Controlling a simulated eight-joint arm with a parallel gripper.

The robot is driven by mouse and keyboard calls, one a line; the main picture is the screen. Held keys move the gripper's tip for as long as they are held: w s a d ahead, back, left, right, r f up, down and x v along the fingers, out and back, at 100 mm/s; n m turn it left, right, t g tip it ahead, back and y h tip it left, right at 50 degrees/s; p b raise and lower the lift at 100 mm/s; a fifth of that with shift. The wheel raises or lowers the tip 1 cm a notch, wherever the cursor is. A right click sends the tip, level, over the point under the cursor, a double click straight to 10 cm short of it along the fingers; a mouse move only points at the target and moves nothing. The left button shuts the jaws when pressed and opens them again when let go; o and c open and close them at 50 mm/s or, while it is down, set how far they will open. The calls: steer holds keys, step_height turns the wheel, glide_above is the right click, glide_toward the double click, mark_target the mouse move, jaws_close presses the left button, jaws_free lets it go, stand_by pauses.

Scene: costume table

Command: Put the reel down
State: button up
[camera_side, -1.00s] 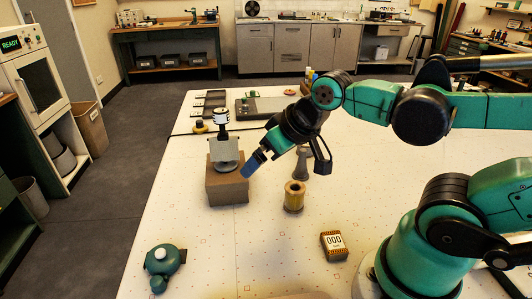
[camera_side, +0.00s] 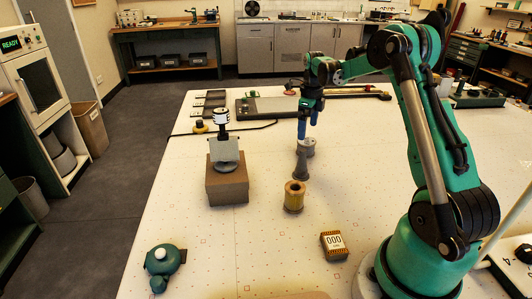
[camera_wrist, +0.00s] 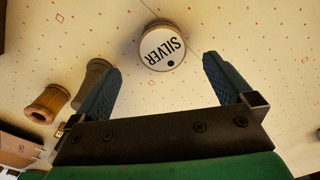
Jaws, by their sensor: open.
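A yellow-brown spool (camera_side: 294,196), the most reel-like thing here, stands upright on the white table. It also shows in the wrist view (camera_wrist: 48,104), left of my fingers. My gripper (camera_side: 308,137) points down, open and empty, behind the spool. In the wrist view its two blue fingers (camera_wrist: 162,72) are spread apart.
A brown block (camera_side: 227,186) carries a grey stand topped by a black-and-white piece (camera_side: 221,118). A counter marked 000 (camera_side: 334,244) and a teal device (camera_side: 164,263) are nearer. The front middle is clear.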

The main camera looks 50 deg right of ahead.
mark_target(307, 141)
steer(key=shift+s+d+f, duration=0.1)
steer(key=shift+d+f, duration=0.1)
steer(key=shift+f, duration=2.75)
steer(key=shift+r, duration=0.1)
steer(key=c, duration=1.4)
